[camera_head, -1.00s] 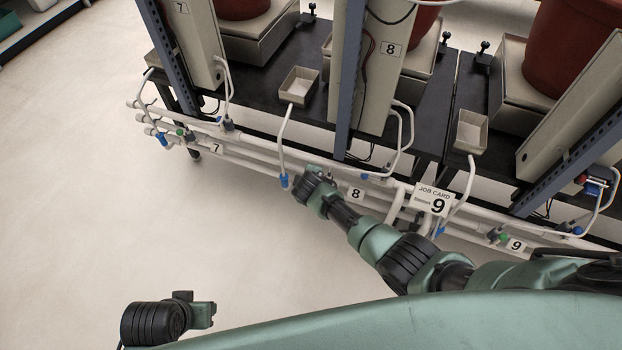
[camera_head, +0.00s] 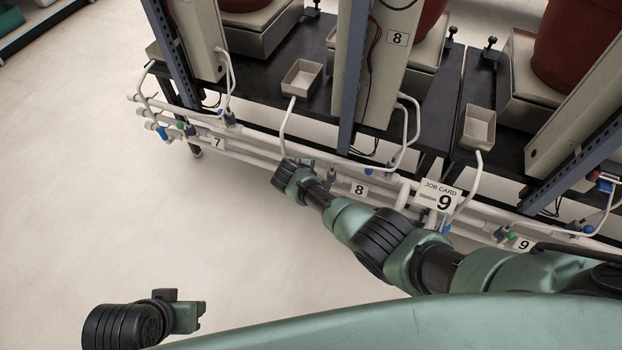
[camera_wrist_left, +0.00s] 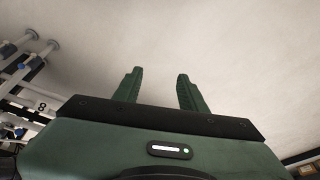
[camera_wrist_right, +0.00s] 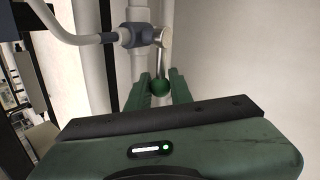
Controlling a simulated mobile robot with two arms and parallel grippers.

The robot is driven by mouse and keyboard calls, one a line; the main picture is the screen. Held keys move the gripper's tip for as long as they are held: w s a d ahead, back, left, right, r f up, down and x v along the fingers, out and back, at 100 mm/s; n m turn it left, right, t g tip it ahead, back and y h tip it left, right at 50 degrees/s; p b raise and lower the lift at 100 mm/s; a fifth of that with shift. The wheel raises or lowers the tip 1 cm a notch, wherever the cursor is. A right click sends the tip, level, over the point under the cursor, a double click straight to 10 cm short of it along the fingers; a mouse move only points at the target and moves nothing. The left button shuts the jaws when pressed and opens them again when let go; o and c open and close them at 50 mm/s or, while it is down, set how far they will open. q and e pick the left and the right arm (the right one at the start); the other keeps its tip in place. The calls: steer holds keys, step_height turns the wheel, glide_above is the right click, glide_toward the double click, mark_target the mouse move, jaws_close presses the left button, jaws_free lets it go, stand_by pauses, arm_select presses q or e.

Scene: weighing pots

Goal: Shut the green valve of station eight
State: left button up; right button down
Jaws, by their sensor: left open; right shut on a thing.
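My right gripper (camera_wrist_right: 158,92) is shut on a green ball knob (camera_wrist_right: 160,87) at the end of a short metal lever. The lever joins a grey valve body (camera_wrist_right: 128,37) on a white pipe (camera_wrist_right: 98,75). In the head view my right arm reaches to the pipes left of the number 8 plate (camera_head: 358,189); the green knob is hidden there. My left gripper (camera_wrist_left: 158,90) is open and empty above bare floor; its wrist is at the lower left of the head view.
White pipes (camera_head: 250,155) run along the front of the black bench (camera_head: 265,93). A station 7 plate (camera_head: 218,143) is to the left. The floor (camera_head: 90,200) at left is clear.

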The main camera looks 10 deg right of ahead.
steer(key=c, duration=1.3)
jaws_free()
steer(key=shift+f, duration=0.1)
steer(key=shift+r, duration=0.25)
arm_select(q)
step_height(320, 180, down, 14)
steer(key=g+p, duration=0.1)
steer(key=p, duration=0.4)
steer(key=shift+w+d, duration=0.2)
steer(key=shift+w, duration=0.2)
arm_select(e)
steer(key=shift+v, duration=3.7)
steer(key=shift+s+f, duration=0.1)
